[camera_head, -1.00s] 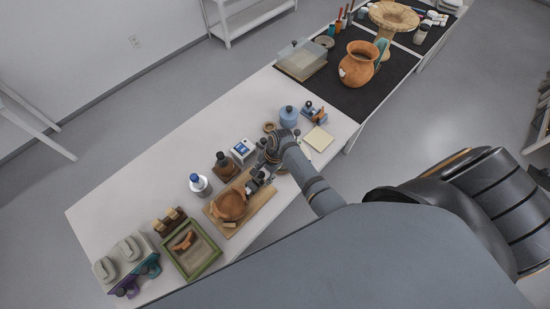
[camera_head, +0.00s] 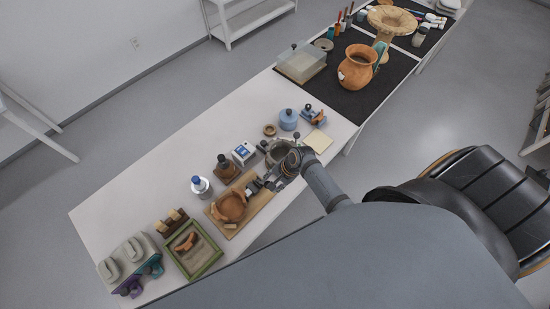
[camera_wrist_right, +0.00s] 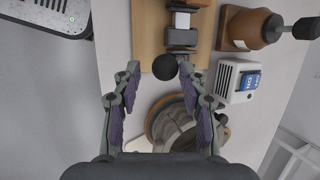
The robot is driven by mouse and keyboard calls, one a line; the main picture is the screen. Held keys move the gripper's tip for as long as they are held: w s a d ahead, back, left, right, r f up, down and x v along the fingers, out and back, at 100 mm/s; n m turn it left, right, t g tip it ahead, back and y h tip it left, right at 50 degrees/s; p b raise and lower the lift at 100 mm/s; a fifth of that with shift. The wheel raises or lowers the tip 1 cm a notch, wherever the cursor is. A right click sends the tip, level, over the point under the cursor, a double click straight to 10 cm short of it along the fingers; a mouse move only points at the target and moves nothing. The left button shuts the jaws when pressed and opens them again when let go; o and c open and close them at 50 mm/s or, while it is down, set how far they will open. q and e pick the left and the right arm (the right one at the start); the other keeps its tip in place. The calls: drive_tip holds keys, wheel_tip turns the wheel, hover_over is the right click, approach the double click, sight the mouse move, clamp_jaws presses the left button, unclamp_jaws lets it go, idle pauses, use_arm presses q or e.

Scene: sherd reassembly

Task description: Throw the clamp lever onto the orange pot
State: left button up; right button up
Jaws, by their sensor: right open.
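An orange pot (camera_head: 231,207) sits on a wooden board (camera_head: 262,203). A toggle clamp (camera_head: 254,187) stands on the board at the pot's right side. In the right wrist view, the clamp (camera_wrist_right: 181,38) is on the wooden board (camera_wrist_right: 149,22), and its lever ends in a black ball knob (camera_wrist_right: 165,67). My right gripper (camera_wrist_right: 160,82) is open, with the knob between and slightly beyond its fingertips; contact cannot be told. In the head view my right gripper (camera_head: 270,183) is beside the clamp and partly hides it. My left gripper is not in view.
A grey bowl (camera_wrist_right: 176,124) lies below the gripper. A green-framed tray (camera_head: 208,262) is at left. A larger orange jug (camera_head: 357,70) stands on the black mat.

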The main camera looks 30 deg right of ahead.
drive_tip(key=shift+v, duration=1.2)
